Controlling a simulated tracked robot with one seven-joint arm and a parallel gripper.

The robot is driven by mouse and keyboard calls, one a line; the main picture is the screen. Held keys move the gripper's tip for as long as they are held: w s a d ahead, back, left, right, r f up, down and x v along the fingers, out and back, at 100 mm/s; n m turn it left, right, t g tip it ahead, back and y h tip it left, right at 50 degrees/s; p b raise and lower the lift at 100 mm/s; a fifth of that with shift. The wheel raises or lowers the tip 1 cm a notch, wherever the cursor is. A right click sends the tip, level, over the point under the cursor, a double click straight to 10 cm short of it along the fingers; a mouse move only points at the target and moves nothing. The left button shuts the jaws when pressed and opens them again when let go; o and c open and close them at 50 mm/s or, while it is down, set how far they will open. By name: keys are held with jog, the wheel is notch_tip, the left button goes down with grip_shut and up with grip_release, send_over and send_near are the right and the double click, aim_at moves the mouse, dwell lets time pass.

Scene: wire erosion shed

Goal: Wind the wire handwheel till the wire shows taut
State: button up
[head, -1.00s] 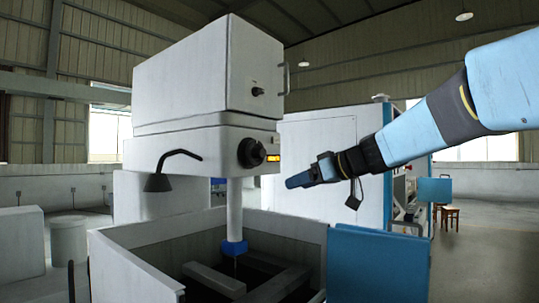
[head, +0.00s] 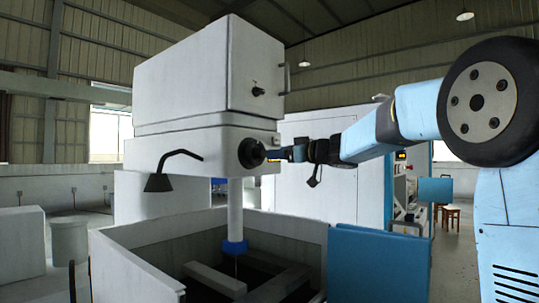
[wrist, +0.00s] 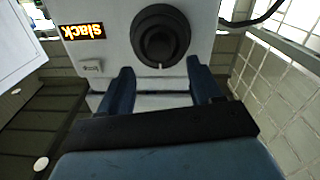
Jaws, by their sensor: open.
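The wire handwheel (head: 251,153) is a round black knob on the front of the white machine head. In the wrist view the handwheel (wrist: 160,36) sits straight ahead, just beyond and between my open fingertips, with a small white mark at its lower rim. My gripper (head: 281,153) is close to it in the head view; in the wrist view my gripper (wrist: 160,80) has its two blue fingers apart with nothing between them. A lit display (wrist: 82,32) left of the handwheel reads "slack", upside down in the wrist view.
A small lever or switch (wrist: 92,67) is under the display in the wrist view. Below the machine head is an open tank (head: 150,265) with a blue panel (head: 378,262) at its right. A black lamp (head: 160,182) hangs at the left of the head.

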aim_at(264, 152)
jog(key=shift+x, duration=2.95)
jog(key=shift+c, duration=0.3)
jog(key=c, duration=0.9)
jog(key=shift+d, duration=0.4)
jog(key=shift+c, duration=0.4)
jog(key=shift+a, duration=0.2)
jog(key=shift+a+m, duration=0.1)
jog(key=shift+m, duration=0.4)
jog(key=m, duration=0.6)
jog(key=shift+r, duration=0.15)
jog(key=shift+m, duration=0.3)
